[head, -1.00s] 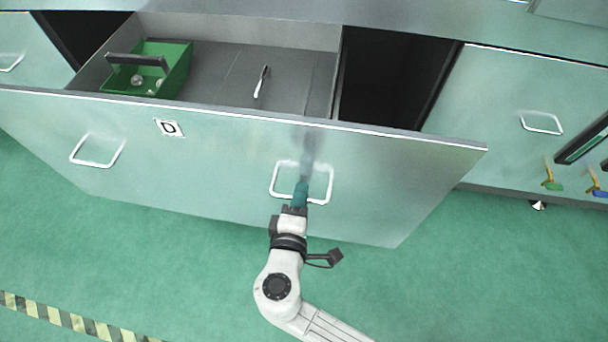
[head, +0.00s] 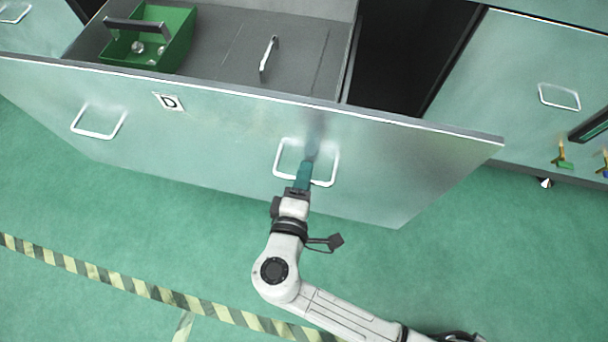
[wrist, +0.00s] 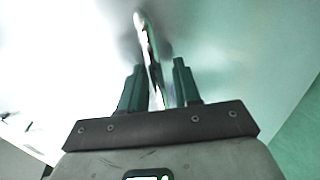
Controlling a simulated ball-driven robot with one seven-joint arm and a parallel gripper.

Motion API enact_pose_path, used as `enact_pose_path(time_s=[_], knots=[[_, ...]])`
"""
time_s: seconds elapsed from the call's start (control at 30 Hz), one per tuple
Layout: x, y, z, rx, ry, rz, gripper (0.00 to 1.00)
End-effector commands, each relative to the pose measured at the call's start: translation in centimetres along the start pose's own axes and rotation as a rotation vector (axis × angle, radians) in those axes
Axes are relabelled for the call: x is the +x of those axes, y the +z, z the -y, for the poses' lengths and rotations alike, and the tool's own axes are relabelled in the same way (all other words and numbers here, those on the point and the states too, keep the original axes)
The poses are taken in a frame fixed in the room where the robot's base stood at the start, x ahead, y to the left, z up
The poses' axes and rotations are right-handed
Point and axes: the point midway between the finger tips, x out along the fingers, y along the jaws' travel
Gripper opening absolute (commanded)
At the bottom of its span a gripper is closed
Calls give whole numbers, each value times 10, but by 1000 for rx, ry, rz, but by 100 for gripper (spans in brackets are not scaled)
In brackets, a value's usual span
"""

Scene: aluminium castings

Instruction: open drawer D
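Drawer D has a wide pale green front (head: 210,150) with a white label "D" (head: 168,102) near its upper left. It stands pulled well out of the cabinet, and its grey inside shows. The front has two white wire handles, a left one (head: 98,122) and a right one (head: 329,183). My gripper (head: 304,172) is at the right handle. The exact contact is hard to see in the glare.
Inside the drawer are a green caddy (head: 185,42) with a dark handle and small round items, and a slim metal bar (head: 268,55). A closed cabinet front (head: 520,60) stands at the right. Green floor with a yellow-black stripe (head: 150,290) lies in front, clear.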

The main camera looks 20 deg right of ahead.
Motion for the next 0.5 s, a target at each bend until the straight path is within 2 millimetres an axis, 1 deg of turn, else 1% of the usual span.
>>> enact_pose_path(time_s=[0.2,0.3,0.37,0.47,0.5], knots=[[0,0,-1,1,1,0,34],[-3,0,-1,1,1,0,34],[-8,-1,-2,1,1,-1,34],[-23,-1,-2,1,1,-2,34],[-30,-1,-3,1,0,-4,34]])
